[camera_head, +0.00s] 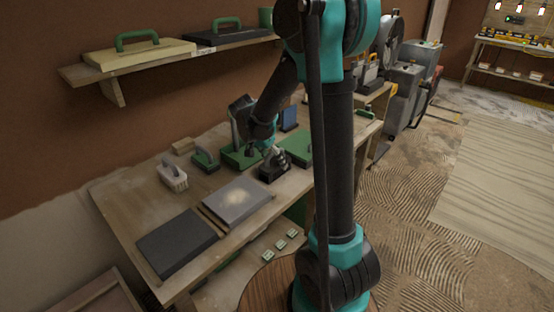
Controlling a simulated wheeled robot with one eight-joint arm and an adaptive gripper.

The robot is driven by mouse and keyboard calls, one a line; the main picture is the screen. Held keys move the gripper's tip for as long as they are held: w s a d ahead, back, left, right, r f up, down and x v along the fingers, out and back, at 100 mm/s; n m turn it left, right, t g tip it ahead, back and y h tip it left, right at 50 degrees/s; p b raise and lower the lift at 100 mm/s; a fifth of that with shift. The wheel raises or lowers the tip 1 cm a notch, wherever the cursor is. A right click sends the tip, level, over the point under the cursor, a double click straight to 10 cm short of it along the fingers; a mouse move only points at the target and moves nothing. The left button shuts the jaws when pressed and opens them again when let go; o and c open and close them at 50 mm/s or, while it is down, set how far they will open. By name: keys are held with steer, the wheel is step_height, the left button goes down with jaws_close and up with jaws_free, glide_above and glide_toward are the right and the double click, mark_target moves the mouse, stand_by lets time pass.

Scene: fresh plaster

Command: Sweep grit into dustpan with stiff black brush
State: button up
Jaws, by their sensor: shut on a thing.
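My gripper (269,153) is shut on the stiff black brush (273,172), which is at the bench just behind a grey board. Arm parts partly hide the grip, and I cannot tell whether the brush touches the bench. Pale grit (237,197) lies in a loose patch on the middle of the grey board (247,212), in front and to the left of the brush. A flat dark panel or pan (177,243) lies at the bench's near left; I cannot tell for sure whether it is the dustpan.
Green tools (298,148) lie behind my gripper. A wall shelf (165,58) holds more floats.

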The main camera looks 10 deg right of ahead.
steer(key=shift+w+a, duration=0.7)
steer(key=shift+w, duration=0.3)
steer(key=shift+w+a, duration=0.75)
steer(key=shift+w, duration=0.3)
steer(key=shift+w+a, duration=0.7)
steer(key=shift+w, duration=0.3)
steer(key=shift+s+d+r, duration=0.15)
steer(key=shift+s+r, duration=0.1)
steer(key=shift+r, duration=0.55)
steer(key=shift+s+d+r, duration=0.15)
steer(key=shift+s+r, duration=0.05)
steer(key=shift+r, duration=0.65)
steer(key=shift+s+d+r, duration=0.15)
steer(key=shift+s+r, duration=0.1)
steer(key=shift+r, duration=0.55)
